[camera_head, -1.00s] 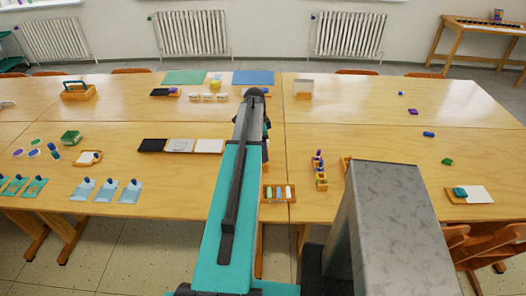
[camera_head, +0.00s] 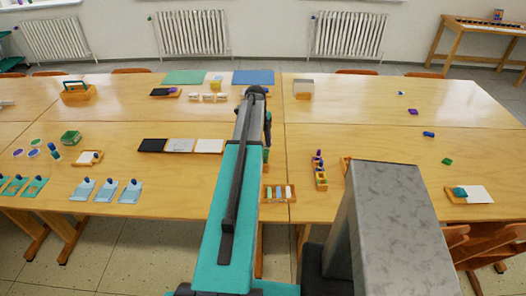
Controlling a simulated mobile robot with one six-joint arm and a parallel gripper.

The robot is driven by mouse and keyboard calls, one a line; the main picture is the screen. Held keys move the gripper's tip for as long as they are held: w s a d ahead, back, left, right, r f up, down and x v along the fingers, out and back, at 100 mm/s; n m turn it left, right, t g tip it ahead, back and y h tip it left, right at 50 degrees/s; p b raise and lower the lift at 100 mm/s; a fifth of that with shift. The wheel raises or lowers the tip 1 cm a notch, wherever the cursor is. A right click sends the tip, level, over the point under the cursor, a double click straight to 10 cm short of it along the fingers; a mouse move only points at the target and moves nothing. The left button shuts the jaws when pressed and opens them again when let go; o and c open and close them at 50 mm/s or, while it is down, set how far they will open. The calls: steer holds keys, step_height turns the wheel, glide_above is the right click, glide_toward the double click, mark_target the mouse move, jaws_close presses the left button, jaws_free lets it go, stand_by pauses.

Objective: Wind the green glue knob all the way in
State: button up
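A small wooden tray (camera_head: 279,201) of upright sticks stands at the table's front edge, just right of my arm. The sticks look like glue sticks with pale and green parts, but they are too small to make out a knob. My gripper (camera_head: 267,138) is mostly hidden behind my teal arm, over the table behind the tray. A small green piece (camera_head: 266,155) shows just below it at the arm's right edge. I cannot tell whether my gripper touches or holds this piece, or whether the fingers are open.
A wooden rack (camera_head: 319,172) with purple and yellow pieces stands right of the tray. Black, grey and white panels (camera_head: 181,146) lie left of my arm. A small box (camera_head: 303,88) stands farther back. The table between rack and box is mostly clear.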

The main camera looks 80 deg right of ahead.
steer(key=shift+m, duration=0.9)
steer(key=c, duration=1.5)
steer(key=shift+n, duration=0.3)
steer(key=n, duration=0.3)
steer(key=o, duration=1.5)
